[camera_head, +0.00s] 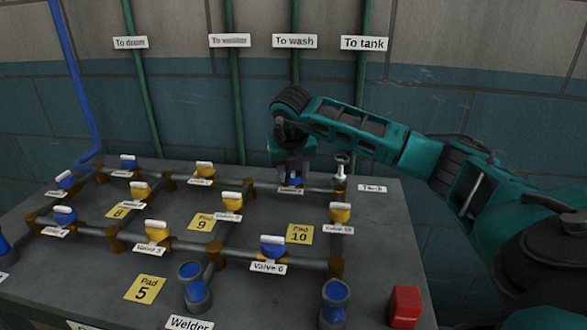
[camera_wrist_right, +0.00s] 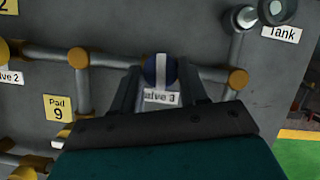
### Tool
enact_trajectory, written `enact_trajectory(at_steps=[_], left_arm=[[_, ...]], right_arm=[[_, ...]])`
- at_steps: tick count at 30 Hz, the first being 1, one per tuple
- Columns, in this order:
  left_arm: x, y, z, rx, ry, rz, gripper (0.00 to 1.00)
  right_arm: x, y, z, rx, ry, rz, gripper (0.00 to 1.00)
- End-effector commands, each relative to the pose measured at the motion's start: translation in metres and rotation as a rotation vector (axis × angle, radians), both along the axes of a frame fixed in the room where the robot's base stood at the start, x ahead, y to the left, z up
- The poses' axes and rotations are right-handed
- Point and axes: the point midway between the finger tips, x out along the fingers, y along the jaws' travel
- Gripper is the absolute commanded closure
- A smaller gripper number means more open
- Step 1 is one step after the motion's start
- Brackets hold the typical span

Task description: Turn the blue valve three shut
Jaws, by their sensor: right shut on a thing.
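Blue valve three (camera_head: 291,182) sits on the back pipe at the right, below the "To wash" sign. In the right wrist view the valve (camera_wrist_right: 160,72) is a round blue body with a white bar handle. The bar lies crosswise to the pipe. Its label (camera_wrist_right: 161,97) is partly covered by a finger and reads "alve 3". My right gripper (camera_head: 292,170) comes down on the valve from above; in the wrist view its fingers (camera_wrist_right: 160,84) stand on both sides of it, shut on it. The exact contact is hard to see. My left gripper is not in view.
A steel tank fitting (camera_head: 341,168) stands close right of the valve, with a "Tank" label (camera_head: 372,188). Other blue and yellow valves, including valve 6 (camera_head: 272,247), stand on the pipes. A red block (camera_head: 405,307) is at front right. Green pipes (camera_head: 237,110) run up the wall behind.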

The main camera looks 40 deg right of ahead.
Motion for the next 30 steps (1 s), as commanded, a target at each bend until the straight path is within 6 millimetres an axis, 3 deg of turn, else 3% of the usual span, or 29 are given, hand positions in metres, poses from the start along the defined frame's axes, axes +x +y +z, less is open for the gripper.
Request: enact_trajectory(at_steps=[9, 24, 25, 30], left_arm=[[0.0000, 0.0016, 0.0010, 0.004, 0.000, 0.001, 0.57], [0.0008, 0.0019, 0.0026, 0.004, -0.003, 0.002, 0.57], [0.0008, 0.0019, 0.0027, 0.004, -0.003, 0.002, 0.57], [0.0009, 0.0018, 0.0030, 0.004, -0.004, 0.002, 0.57]], right_arm=[[0.0011, -0.0004, 0.0014, -0.001, -0.002, -0.110, 0.87], [0.0010, -0.0006, 0.0010, -0.002, -0.002, -0.128, 0.87], [0.0010, -0.0007, 0.0010, -0.002, -0.001, -0.128, 0.56], [0.0009, -0.0003, 0.0007, -0.001, -0.001, -0.127, 0.40]])
